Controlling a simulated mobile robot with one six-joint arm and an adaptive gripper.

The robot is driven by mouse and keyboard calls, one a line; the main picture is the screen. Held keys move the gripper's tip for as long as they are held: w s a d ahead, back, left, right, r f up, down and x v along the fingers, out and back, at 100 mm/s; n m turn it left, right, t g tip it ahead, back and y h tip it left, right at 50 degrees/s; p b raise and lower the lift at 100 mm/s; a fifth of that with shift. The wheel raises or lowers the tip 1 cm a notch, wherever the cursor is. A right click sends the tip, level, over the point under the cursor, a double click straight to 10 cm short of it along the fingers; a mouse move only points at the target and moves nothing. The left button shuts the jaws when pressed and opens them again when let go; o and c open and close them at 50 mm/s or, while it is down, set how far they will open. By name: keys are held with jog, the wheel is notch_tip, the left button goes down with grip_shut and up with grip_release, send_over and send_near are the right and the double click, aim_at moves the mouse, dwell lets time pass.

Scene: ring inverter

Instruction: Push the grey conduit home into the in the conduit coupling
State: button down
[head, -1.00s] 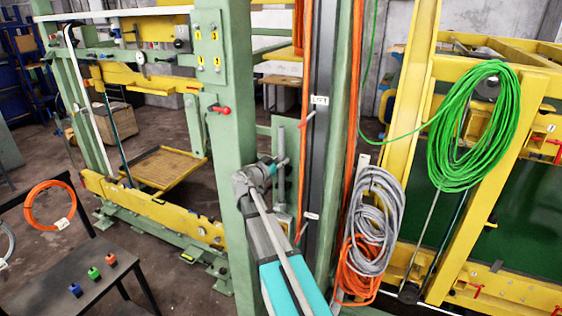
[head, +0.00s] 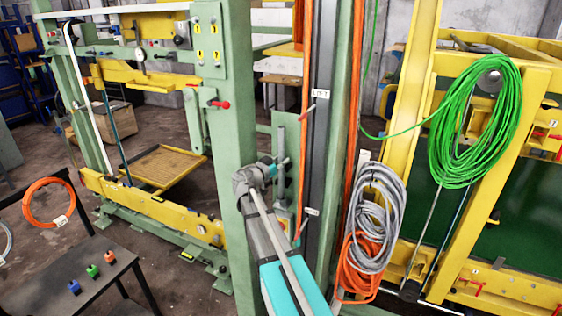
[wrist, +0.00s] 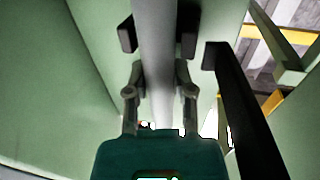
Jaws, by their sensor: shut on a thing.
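The grey conduit (wrist: 155,40) stands upright between the black finger pads of my gripper (wrist: 157,35) in the wrist view. My gripper is shut on it. In the head view the grey conduit (head: 282,148) shows as a short upright piece beside the thick green post, with my gripper (head: 279,168) at it. My teal arm reaches up to it from below. The conduit's lower end is hidden behind my gripper in the wrist view. I cannot make out the conduit coupling clearly in either view.
The green post (head: 230,130) stands close to the left of my wrist. A dark upright strip (head: 320,150) with an orange cable is on the right. Grey coils (head: 380,215), orange coils (head: 360,270) and a green coil (head: 475,125) hang further right. A dark table (head: 85,255) stands lower left.

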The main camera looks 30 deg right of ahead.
jog(key=shift+f, duration=0.3)
jog(key=shift+c, duration=2)
grip_release()
jog(key=shift+s+a, duration=0.1)
jog(key=v, duration=1.1)
jog(key=shift+a, duration=0.4)
jog(key=shift+s, duration=0.1)
